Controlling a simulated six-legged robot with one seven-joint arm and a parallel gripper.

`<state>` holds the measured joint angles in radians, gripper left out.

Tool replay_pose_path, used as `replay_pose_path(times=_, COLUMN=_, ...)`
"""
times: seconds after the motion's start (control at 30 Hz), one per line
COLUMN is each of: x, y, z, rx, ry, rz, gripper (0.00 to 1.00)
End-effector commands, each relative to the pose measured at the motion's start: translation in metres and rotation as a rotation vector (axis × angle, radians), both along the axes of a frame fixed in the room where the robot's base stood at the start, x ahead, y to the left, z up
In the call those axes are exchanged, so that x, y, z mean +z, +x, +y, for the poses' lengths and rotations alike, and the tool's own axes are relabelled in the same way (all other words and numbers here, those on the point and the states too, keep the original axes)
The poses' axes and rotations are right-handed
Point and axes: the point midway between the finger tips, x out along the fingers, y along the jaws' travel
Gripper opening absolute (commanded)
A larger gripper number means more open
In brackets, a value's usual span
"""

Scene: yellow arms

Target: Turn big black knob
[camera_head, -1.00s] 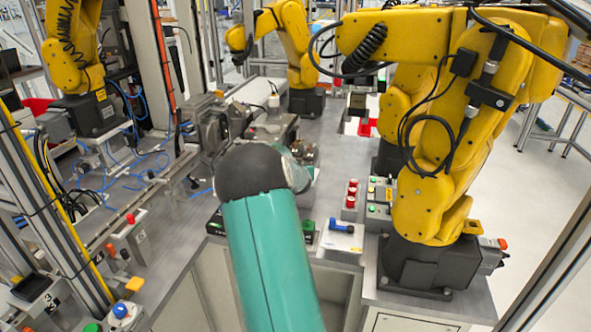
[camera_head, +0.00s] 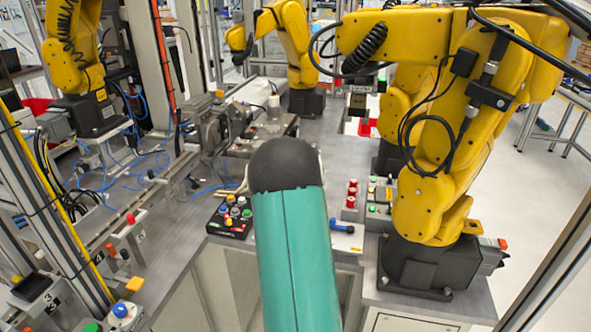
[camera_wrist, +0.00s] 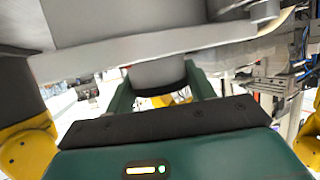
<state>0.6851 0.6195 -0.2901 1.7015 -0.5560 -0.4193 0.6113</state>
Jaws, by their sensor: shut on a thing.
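My gripper (camera_wrist: 160,88) shows in the wrist view, with a green finger on each side of a thick grey cylinder with a dark rim. This cylinder, which looks like the big knob (camera_wrist: 158,74), sits between the fingers, and the gripper is shut on it. Its colour looks grey here rather than plainly black. It hangs below a broad grey plate in this view. In the head view my teal arm with its black joint hides the gripper and the knob.
A button panel (camera_head: 231,218) stands left of my arm on the grey bench. A blue-handled piece (camera_head: 341,227) and a red-button box (camera_head: 351,194) are to the right. A yellow robot arm (camera_head: 432,130) stands close on the right, with grey machinery (camera_head: 213,126) at the back left.

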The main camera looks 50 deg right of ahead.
Motion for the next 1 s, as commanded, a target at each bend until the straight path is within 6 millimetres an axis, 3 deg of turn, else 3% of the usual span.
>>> replay_pose_path(times=0.23, x=-0.001, y=0.000, z=0.000, rx=0.002, ry=0.000, rz=0.003, gripper=0.31)
replay_pose_path(times=0.27, x=-0.001, y=0.000, z=0.000, rx=0.002, ry=0.000, rz=0.003, gripper=0.58)
replay_pose_path(times=0.37, x=-0.001, y=0.000, z=0.000, rx=0.002, ry=0.000, rz=0.003, gripper=0.75)
replay_pose_path(times=0.73, x=0.002, y=-0.003, z=0.003, rx=0.000, ry=-0.001, rz=0.001, gripper=0.75)
replay_pose_path(times=1.0, x=0.019, y=-0.031, z=0.030, rx=0.000, ry=-0.001, rz=-0.001, gripper=0.75)
